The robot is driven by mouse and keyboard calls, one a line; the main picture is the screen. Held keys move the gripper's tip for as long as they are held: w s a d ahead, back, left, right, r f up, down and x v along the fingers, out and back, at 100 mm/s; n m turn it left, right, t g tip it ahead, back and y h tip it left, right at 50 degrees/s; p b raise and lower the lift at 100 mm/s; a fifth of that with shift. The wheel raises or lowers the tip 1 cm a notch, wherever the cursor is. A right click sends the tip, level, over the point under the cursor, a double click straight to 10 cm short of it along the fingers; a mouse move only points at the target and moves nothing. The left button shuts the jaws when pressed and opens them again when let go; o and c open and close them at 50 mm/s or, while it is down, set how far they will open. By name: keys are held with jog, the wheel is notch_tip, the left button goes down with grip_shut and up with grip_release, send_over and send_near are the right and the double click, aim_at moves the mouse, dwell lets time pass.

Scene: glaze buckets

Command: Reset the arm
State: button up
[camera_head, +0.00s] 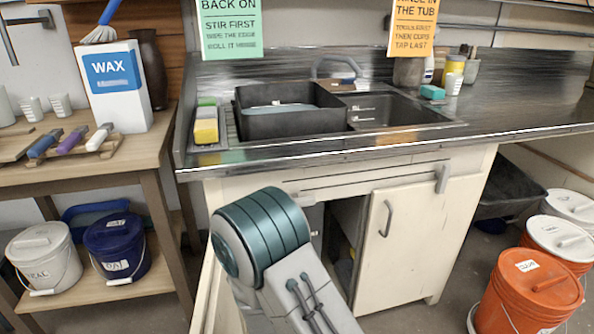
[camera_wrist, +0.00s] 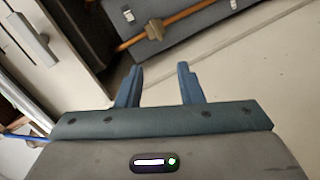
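My arm (camera_head: 270,250) shows in the head view as a teal and grey link in front of the sink cabinet; its gripper end is hidden there. In the wrist view my gripper (camera_wrist: 160,87) has its two blue fingers apart with a clear gap. Nothing is between the fingers. Beyond them are a pale surface and a grey box-like thing with an orange-brown rod (camera_wrist: 175,25) across it.
The sink counter (camera_head: 500,118) has a dark tub (camera_head: 275,123) in the basin. The left cabinet door (camera_head: 206,290) stands open; the right door (camera_head: 400,240) looks shut. Orange buckets (camera_head: 525,295) stand at right. A wooden shelf table (camera_head: 150,165) with buckets is at left.

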jog(key=d+r+m+g+p, duration=0.2)
jog(key=d+r+m+p, duration=0.15)
jog(key=r, duration=0.45)
jog(key=d+r+m+g+p, duration=0.2)
jog(key=r+m+p, duration=0.15)
jog(key=r, duration=0.35)
jog(key=d+r+m+g+p, duration=0.25)
jog(key=r+p, duration=0.25)
jog(key=r, duration=0.3)
jog(key=s+d+r+m+g+h+p, duration=0.1)
jog(key=s+d+r+m+g+p, duration=0.1)
jog(key=s+d+r, duration=0.5)
jog(key=s+d+r+m+g+h+p, duration=0.1)
jog(key=s+d+r+m+g+p, duration=0.2)
jog(key=s+d+r+p, duration=0.4)
jog(key=s+r+m, duration=0.1)
jog(key=s+r, duration=0.2)
jog(key=r, duration=0.1)
jog(key=shift+s+r+m+g+h, duration=0.15)
jog(key=shift+s+m+g+h, duration=0.15)
jog(key=shift+s+m+g, duration=0.05)
